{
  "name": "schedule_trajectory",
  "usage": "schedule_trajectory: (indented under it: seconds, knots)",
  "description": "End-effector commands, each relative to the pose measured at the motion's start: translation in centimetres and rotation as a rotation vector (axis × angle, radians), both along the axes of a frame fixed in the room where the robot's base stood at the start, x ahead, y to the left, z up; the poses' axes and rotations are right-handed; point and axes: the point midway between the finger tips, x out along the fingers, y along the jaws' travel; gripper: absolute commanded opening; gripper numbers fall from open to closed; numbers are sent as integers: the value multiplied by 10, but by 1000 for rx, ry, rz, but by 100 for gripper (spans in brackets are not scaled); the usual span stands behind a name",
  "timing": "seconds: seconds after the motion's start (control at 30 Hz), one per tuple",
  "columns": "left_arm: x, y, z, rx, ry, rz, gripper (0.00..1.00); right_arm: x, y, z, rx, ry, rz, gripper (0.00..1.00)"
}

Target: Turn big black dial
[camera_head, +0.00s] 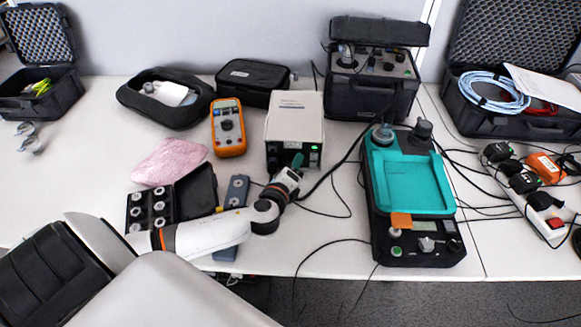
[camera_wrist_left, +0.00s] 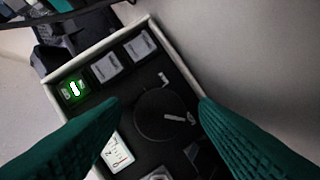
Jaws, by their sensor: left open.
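The big black dial (camera_wrist_left: 155,118) is round and sits on the dark front panel of a white-cased box (camera_wrist_left: 93,64). The dial is hidden there by my arm and gripper. My left gripper (camera_head: 297,160) has teal fingers and is at the front of the box. In the wrist view the left gripper (camera_wrist_left: 160,102) is open, with one finger on each side of the dial. I cannot tell whether they touch it. My right gripper is not in view.
An orange multimeter (camera_head: 229,127) stands left of the box. A black device with a teal top (camera_head: 410,185) is to the right, with loose cables between. An open black case of weights (camera_head: 150,205) and a pink cloth (camera_head: 168,162) lie near my left arm.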

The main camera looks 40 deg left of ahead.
Motion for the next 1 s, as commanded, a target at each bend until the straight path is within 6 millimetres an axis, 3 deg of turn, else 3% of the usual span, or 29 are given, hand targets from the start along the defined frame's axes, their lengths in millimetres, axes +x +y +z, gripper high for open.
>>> schedule_trajectory:
  seconds: [0.27, 0.53, 0.77, 1.0]
  knots:
    - [1, 0, 0, -1, 0, 0, 55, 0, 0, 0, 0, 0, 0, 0]
    - [1, 0, 0, -1, 0, 0, 11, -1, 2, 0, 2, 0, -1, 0]
    - [1, 0, 2, 13, 9, 0, 10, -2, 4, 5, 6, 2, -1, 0]
    - [1, 0, 6, 100, 65, 1, 10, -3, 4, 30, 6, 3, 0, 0]
